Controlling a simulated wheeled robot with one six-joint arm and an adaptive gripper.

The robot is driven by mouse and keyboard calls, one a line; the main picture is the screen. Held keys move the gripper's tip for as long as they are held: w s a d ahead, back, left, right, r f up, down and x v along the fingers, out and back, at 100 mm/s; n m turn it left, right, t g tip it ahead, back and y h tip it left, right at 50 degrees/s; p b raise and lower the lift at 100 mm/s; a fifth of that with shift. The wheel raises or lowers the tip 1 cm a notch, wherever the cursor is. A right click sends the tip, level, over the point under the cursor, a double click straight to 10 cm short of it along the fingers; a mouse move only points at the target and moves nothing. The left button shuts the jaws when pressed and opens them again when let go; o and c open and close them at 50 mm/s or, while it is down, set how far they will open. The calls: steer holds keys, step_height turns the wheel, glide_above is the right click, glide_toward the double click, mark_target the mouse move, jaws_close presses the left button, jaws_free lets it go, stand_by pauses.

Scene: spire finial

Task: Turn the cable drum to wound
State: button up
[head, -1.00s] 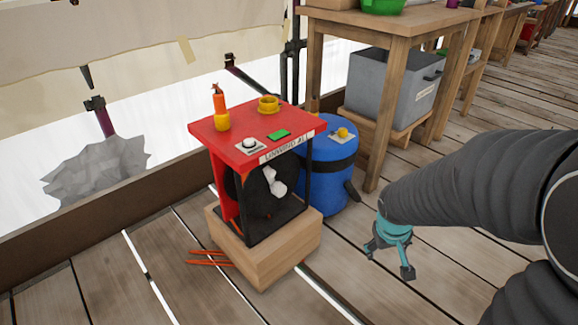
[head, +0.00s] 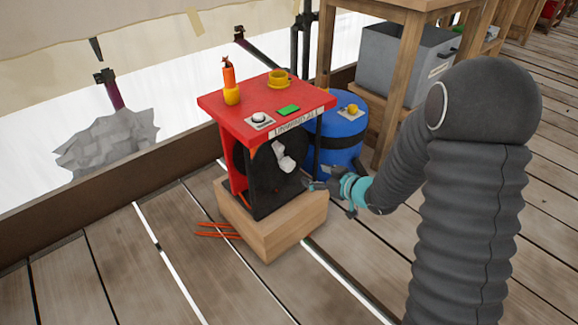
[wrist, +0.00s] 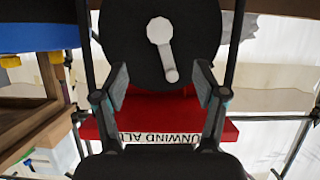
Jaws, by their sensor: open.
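The cable drum (head: 262,176) is a black disc in a black frame under a red top (head: 285,92), standing on a wooden block (head: 272,226). A white crank handle (head: 284,158) sits on its face. In the wrist view the drum (wrist: 130,40) appears upside down, with the white crank (wrist: 162,45) between my fingers' lines. A label on the red top's front edge begins "UNWIND AL" (wrist: 160,137). My gripper (head: 325,186) is open and empty, in front of the drum at its lower right, apart from the crank. Its two fingers also show in the wrist view (wrist: 162,85).
The red top carries a white button, a green patch (head: 289,109), a yellow ring (head: 279,78) and an orange-and-yellow bottle (head: 230,82). A blue barrel (head: 340,140) stands close behind on the right. Orange sticks (head: 216,231) lie on the planks.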

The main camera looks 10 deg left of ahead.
mark_target(290, 167)
steer(key=b+x, duration=0.1)
steer(key=x, duration=1.2)
steer(key=shift+w+a, duration=0.25)
steer(key=shift+w, duration=0.1)
steer(key=shift+f, duration=0.1)
jaws_close()
